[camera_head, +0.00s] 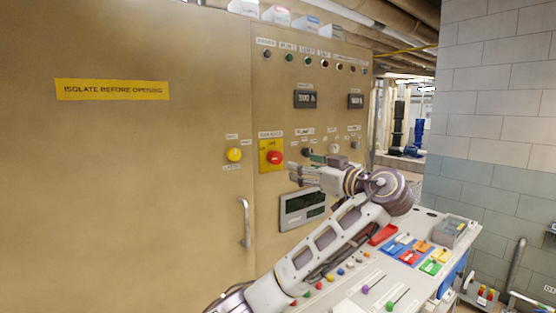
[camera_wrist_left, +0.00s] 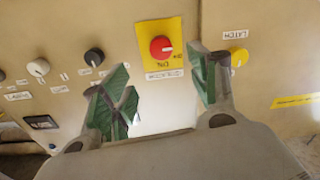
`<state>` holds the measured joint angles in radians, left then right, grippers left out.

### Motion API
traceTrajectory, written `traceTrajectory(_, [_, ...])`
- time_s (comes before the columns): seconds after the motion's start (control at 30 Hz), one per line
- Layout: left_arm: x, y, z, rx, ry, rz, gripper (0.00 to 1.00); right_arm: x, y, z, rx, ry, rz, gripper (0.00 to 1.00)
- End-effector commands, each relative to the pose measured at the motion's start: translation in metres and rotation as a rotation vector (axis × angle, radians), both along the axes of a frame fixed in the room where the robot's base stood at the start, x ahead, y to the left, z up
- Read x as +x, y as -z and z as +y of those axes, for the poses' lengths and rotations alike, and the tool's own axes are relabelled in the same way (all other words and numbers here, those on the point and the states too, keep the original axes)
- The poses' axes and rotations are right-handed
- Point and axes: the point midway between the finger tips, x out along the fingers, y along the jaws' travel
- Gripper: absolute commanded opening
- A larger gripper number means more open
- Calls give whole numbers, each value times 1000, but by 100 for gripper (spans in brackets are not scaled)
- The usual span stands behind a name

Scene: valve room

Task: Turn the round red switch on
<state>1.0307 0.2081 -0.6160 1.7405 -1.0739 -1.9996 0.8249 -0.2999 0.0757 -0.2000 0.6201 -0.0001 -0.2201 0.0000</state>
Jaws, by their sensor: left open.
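The round red switch (camera_head: 274,158) sits on a yellow plate (camera_head: 264,146) on the tan cabinet front. In the left wrist view the red switch (camera_wrist_left: 161,47) shows upside down, with a white mark lying roughly level on its face. My left gripper (camera_head: 292,173) is just right of and slightly below the switch in the head view. In the left wrist view the left gripper (camera_wrist_left: 160,82) has its green-padded fingers apart and nothing between them; the switch appears beyond the gap, apart from the fingers. My right gripper is not in view.
A yellow knob (camera_head: 233,154) is left of the switch. Black and white knobs (camera_wrist_left: 38,67) are on its other side. A cabinet handle (camera_head: 244,222) sticks out below. A console (camera_head: 400,265) with coloured buttons and sliders stands at the lower right.

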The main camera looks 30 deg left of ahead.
Motion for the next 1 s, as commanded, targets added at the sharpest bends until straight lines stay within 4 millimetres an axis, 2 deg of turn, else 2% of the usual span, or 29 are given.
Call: traceTrajectory(1.0, [26, -2, 68, 2, -3, 1, 60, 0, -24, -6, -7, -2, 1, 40])
